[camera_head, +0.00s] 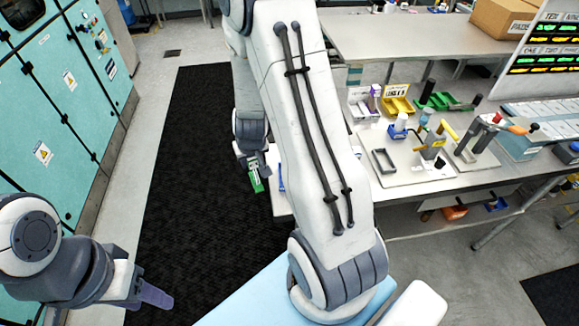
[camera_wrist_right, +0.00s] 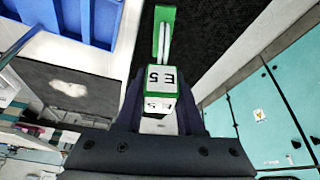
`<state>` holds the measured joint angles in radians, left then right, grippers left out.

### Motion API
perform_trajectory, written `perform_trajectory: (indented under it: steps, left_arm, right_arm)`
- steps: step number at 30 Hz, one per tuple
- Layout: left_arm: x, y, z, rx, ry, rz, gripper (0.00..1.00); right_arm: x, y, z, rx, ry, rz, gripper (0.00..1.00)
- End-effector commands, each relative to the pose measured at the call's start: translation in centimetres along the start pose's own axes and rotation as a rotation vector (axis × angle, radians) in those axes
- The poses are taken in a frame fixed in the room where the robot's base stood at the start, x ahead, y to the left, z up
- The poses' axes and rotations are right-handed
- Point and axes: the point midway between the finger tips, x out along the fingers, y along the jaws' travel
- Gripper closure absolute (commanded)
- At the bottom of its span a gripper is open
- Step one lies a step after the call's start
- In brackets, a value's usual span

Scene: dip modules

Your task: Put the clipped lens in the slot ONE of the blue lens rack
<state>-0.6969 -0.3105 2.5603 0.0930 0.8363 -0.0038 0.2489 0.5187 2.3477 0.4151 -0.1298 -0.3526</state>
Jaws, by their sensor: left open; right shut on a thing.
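A thin pale edge sits between the green jaws beyond the block, apparently the clipped lens (camera_wrist_right: 163,44). In the head view the green clip (camera_head: 257,184) hangs below the gripper, beside the table's left end. A blue rack (camera_wrist_right: 100,20) shows at the top left of the wrist view, apart from the clip. Only a sliver of blue shows beside my right arm in the head view; slot ONE cannot be made out. My left gripper (camera_head: 150,293) is open and empty at lower left.
The work table (camera_head: 395,205) holds several trays, bottles and tools right of my right arm, which hides its left part. A dark mat (camera_head: 190,190) covers the floor under the held clip. Teal cabinets (camera_head: 60,110) stand at left.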

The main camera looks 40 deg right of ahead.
Motion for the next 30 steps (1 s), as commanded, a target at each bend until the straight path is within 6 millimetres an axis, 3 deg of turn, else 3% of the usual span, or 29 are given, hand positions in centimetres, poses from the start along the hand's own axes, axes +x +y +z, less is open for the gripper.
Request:
perform_trajectory:
  steps: [1, 3, 6, 9, 14, 24, 30]
  left_arm:
    - [-2.5, 0.2, -0.1, 0.001, 0.0, 0.0, 0.5]
    - [-3.9, 0.3, -0.2, 0.002, 0.0, 0.0, 0.5]
    - [-5.2, 0.4, -0.3, 0.004, 0.0, 0.0, 0.5]
    - [-5.8, 0.4, -0.3, 0.005, 0.0, 0.0, 0.5]
    - [-4.7, 0.3, -0.3, 0.004, 0.0, 0.0, 0.5]
    - [0.5, 0.0, 0.0, -0.004, -0.001, 0.0, 0.5]
    - [1.4, -0.1, 0.1, -0.006, 0.0, 0.0, 0.5]
  right_arm:
    - [-2.1, 2.6, -1.5, 0.072, -0.002, 0.028, 1.0]
    - [-3.1, 5.4, -2.4, 0.152, -0.006, 0.057, 1.0]
    - [-4.2, 8.3, -3.2, 0.237, -0.008, 0.083, 1.0]
    - [-4.7, 10.0, -3.6, 0.289, -0.008, 0.097, 1.0]
    - [-3.7, 10.7, -3.3, 0.312, -0.008, 0.102, 1.0]
    - [1.1, 10.3, -1.3, 0.307, -0.007, 0.101, 1.0]
    - [2.0, 10.2, -1.0, 0.307, -0.007, 0.1, 1.0]
